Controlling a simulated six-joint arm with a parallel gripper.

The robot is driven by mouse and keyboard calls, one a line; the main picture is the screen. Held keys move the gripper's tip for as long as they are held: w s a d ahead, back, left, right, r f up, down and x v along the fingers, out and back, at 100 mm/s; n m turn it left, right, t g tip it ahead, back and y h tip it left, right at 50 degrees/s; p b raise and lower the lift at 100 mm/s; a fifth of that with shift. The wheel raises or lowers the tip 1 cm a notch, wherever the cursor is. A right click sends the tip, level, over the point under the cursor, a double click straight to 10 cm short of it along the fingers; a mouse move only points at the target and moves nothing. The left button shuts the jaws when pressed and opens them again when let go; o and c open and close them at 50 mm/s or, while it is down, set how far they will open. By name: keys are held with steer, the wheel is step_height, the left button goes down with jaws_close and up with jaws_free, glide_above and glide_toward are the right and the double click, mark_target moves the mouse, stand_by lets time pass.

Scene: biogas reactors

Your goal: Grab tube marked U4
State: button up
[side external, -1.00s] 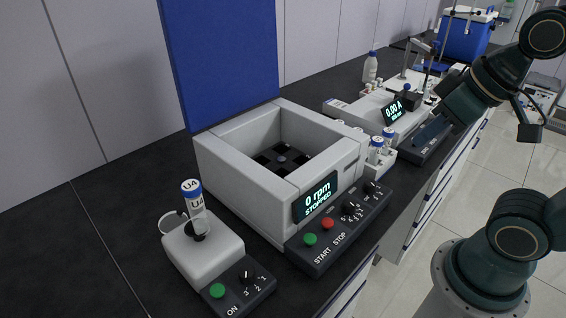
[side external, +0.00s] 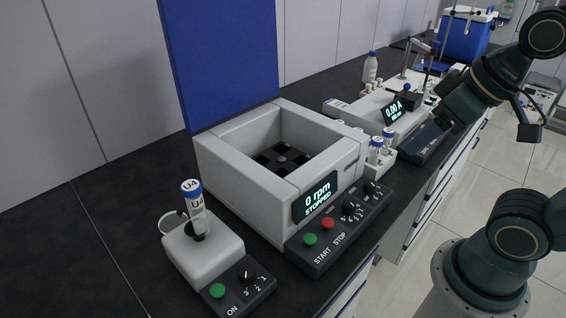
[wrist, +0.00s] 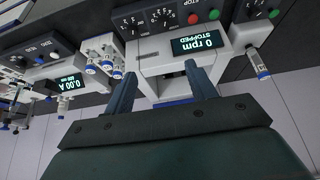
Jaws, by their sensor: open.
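The tube marked U4 (side external: 196,208) has a blue-rimmed white cap. It stands slightly tilted in the dark cup of a small white mixer (side external: 203,252) at the front left. In the wrist view the tube (wrist: 257,62) appears at the right. My gripper (wrist: 160,74) is open, with two dark fingers apart and nothing between them. It is high at the right of the side view, well away from the tube. Its fingertips are hard to make out in that view.
An open box-shaped centrifuge (side external: 240,175) reads 0 rpm, STOPPED, with its blue lid (side external: 220,60) raised behind. A white rack (side external: 381,168) with several capped tubes stands to its right. A device reading 0.00 A (side external: 393,108) is farther back. Dark bench is clear at front left.

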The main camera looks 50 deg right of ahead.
steer(key=w+a+r+n+g, duration=0.1)
steer(key=w+a+r+n, duration=0.35)
steer(key=w, duration=0.35)
steer(key=n+g, duration=0.5)
steer(key=n, duration=0.8)
glide_above(192, 183)
step_height(192, 183, down, 2)
steer(key=shift+f, duration=0.1)
steer(key=shift+f, duration=4.25)
